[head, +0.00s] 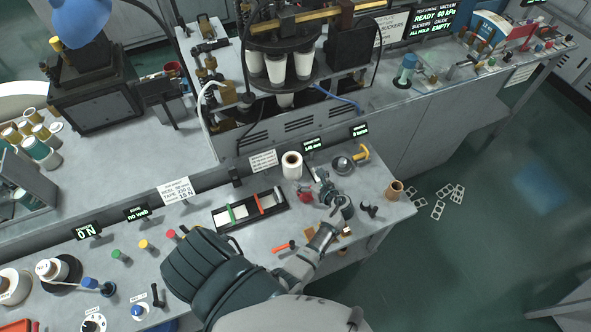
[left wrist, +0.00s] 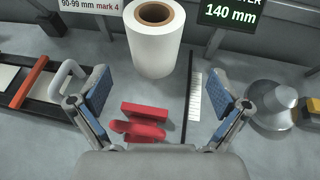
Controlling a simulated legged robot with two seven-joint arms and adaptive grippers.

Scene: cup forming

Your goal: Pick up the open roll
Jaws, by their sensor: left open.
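A white roll with a brown cardboard core (head: 292,165) stands upright on the bench, behind a red clamp-like tool (head: 305,195). In the left wrist view the roll (left wrist: 155,48) shows at the top, a little left of centre, with its open core facing up. My left gripper (head: 326,190) is open and empty. In the left wrist view its two blue-padded fingers (left wrist: 168,88) are spread wide, with the roll beyond them and between their directions, not touched. The red tool (left wrist: 143,122) lies nearer, between the fingers. My right gripper is not in view.
A black tray with coloured dividers (head: 250,210) lies left of the roll. A dark scale strip (left wrist: 191,98) and a grey domed object (left wrist: 272,104) are at its right. A brown cup (head: 394,190) stands by the bench's right edge. Signs and a raised machine bed stand behind.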

